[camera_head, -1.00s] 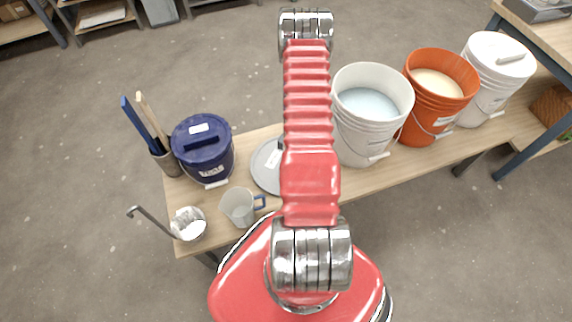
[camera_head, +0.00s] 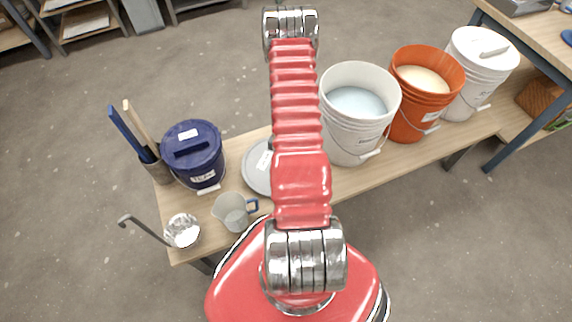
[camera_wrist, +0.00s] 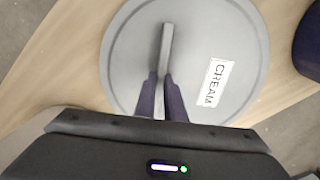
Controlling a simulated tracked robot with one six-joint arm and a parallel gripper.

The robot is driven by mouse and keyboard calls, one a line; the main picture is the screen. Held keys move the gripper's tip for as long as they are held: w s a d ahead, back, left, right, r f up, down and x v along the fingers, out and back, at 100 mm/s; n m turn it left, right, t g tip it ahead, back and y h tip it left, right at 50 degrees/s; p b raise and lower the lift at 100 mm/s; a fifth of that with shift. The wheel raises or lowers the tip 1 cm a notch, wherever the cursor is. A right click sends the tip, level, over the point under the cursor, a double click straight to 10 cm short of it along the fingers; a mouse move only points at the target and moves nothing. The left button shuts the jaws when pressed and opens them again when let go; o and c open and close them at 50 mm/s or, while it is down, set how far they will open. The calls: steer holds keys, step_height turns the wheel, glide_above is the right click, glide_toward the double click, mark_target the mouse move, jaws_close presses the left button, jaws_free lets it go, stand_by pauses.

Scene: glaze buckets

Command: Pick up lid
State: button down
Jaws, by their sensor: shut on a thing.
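A round grey lid (camera_wrist: 130,55) with a raised bar handle (camera_wrist: 167,45) and a white label reading CREAM (camera_wrist: 216,82) fills the middle of the wrist view. My gripper (camera_wrist: 164,82) is shut on the near end of the handle, one dark finger on each side. In the head view, the lid (camera_head: 256,178) shows at the front left part of the wooden bench, partly covered by my red arm. My gripper is hidden there. I cannot tell whether the lid touches the bench.
An open white bucket (camera_head: 345,130), orange bucket (camera_head: 415,120) and lidded white bucket (camera_head: 470,90) stand right.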

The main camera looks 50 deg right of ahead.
step_height(320, 180, up, 9)
steer(key=shift+r, duration=0.2)
stand_by(0.3)
stand_by(0.6)
